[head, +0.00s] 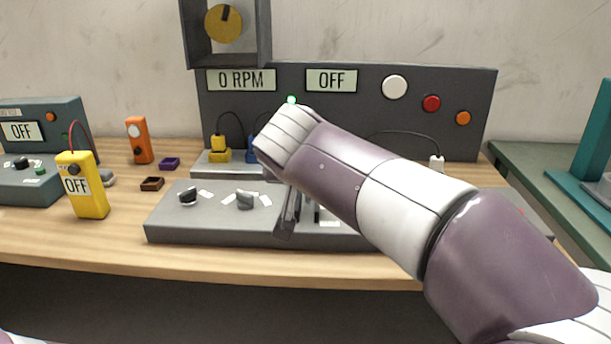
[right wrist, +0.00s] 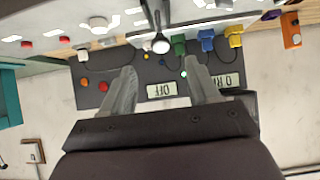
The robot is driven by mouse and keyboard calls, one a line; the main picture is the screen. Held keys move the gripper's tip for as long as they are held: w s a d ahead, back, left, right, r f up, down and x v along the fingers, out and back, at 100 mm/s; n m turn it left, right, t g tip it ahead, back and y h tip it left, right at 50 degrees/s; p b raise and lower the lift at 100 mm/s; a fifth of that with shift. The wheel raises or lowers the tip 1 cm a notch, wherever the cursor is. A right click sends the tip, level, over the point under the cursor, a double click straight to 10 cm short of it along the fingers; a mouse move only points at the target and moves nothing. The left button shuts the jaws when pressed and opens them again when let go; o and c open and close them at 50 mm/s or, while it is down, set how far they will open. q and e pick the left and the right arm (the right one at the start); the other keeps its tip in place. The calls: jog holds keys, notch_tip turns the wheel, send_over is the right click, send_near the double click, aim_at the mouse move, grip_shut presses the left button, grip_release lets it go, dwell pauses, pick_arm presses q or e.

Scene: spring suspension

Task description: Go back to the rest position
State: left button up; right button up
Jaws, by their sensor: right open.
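My right arm reaches in from the right across the head view. Its gripper (head: 292,215) points down at the grey control box (head: 215,222) on the bench and is partly hidden by my own wrist. I cannot tell whether the fingers touch the box. In the right wrist view, which is upside down, the gripper (right wrist: 160,66) has its two fingers apart with nothing held between them. A lever with a round end (right wrist: 161,44) shows beyond the fingertips. My left gripper is not in view.
Behind stands a dark panel (head: 290,78) reading "0 RPM" and "OFF", with white, red and orange buttons. A yellow meter (head: 82,190), an orange device (head: 139,140) and small trays (head: 152,184) stand at left. Cables run behind my arm. The wooden front edge (head: 200,262) is clear.

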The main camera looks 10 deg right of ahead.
jog(key=v, duration=0.3)
